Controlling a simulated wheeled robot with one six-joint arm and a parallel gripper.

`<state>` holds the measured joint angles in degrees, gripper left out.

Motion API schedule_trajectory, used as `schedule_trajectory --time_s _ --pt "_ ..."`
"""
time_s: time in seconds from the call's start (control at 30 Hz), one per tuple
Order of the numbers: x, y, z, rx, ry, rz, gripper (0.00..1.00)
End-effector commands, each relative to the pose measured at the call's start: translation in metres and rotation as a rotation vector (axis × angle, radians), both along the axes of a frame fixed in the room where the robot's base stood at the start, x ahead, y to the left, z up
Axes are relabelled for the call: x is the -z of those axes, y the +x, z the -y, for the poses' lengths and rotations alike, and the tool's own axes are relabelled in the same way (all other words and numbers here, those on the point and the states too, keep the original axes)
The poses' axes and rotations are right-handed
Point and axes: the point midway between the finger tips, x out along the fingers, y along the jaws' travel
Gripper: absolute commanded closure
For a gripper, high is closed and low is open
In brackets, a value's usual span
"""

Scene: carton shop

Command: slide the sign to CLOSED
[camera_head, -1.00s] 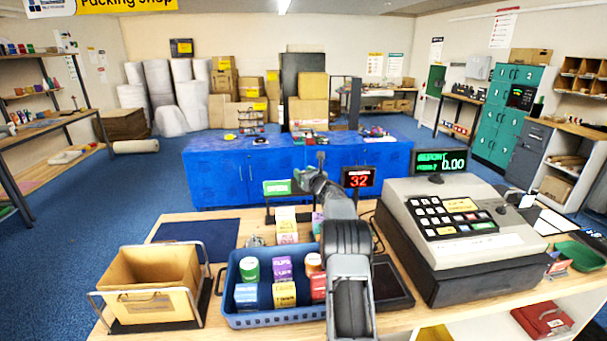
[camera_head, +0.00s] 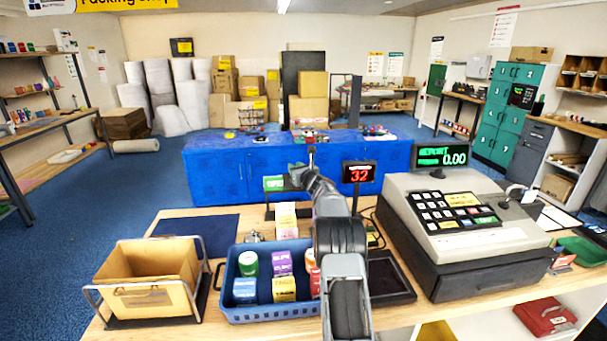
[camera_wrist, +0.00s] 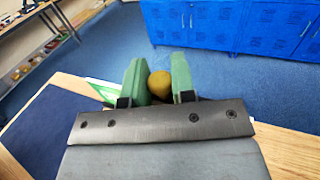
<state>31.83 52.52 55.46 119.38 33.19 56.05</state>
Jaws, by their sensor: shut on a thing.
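The sign (camera_head: 273,184) is a small green-lit panel on a dark stand at the far edge of the counter. Its lettering is too small to read surely, and its right end is hidden by my gripper (camera_head: 298,174). In the wrist view, my gripper (camera_wrist: 158,72) has its two green fingers closed on a round yellow-brown knob (camera_wrist: 160,85). A strip of the green and white sign (camera_wrist: 104,91) shows just left of the fingers. How the knob joins the sign is hidden.
A red number display (camera_head: 358,173) stands right of my arm, with the cash register (camera_head: 455,225) beyond it. A blue basket (camera_head: 270,312) of small boxes and a carton in a wire holder (camera_head: 150,290) are nearer. A dark blue mat (camera_head: 195,229) lies left.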

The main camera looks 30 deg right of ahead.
Motion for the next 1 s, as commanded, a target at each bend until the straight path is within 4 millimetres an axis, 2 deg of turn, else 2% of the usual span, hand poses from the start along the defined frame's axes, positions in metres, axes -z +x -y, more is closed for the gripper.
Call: schedule_trajectory --time_s 0.03,0.1,0.3,0.7,0.73,0.93,1.0 --pt "0.008 0.007 -0.016 -0.006 -0.002 0.006 1.00" --pt "0.006 0.015 -0.032 -0.006 -0.003 0.007 1.00" --pt "0.002 0.030 -0.062 -0.003 -0.002 0.005 1.00" --pt "-0.002 0.034 -0.072 -0.006 -0.001 0.005 1.00" --pt "-0.002 0.034 -0.072 -0.007 -0.001 0.005 0.73" --pt "-0.002 0.033 -0.070 -0.005 -0.002 0.004 0.54" --pt "-0.001 0.033 -0.069 -0.003 -0.002 0.004 0.52"
